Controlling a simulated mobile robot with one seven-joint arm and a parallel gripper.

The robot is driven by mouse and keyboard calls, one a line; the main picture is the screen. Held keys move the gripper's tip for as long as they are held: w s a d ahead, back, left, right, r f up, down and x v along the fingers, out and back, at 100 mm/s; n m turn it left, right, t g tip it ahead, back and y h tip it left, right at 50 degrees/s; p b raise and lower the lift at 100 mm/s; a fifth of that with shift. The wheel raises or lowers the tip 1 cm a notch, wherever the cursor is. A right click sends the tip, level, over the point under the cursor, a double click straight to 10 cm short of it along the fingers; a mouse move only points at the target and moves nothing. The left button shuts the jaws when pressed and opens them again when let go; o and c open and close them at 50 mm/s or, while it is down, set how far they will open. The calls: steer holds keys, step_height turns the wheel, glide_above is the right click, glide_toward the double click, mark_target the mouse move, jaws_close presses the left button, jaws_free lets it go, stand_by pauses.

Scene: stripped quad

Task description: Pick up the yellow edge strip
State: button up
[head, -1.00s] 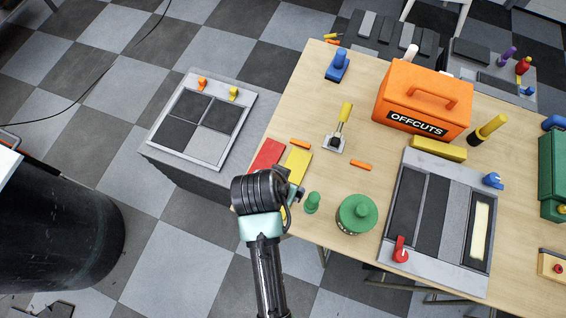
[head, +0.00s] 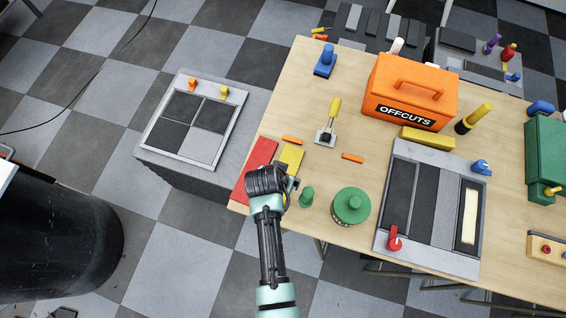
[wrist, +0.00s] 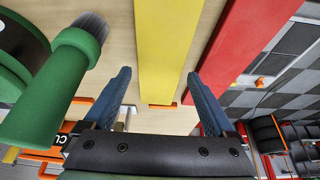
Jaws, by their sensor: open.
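The yellow edge strip (head: 292,157) is a flat bar on the wooden table near its left edge, with its near end hidden behind my gripper. In the wrist view the yellow strip (wrist: 168,45) runs down the middle, between my two blue fingers. My gripper (wrist: 157,98) is open and empty; it also shows in the head view (head: 291,184) at the strip's near end. I cannot tell how far the fingers are above the table.
A red strip (head: 257,165) lies just left of the yellow one. A green brush (head: 307,197) and a green round container (head: 350,206) stand to the right. Small orange pieces (head: 292,140) and an orange toolbox (head: 410,90) are farther back. A grey tray (head: 432,247) lies right.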

steer(key=shift+w+d+f, duration=0.1)
steer(key=shift+w+f, duration=0.15)
steer(key=shift+f, duration=0.45)
steer(key=c, duration=1.3)
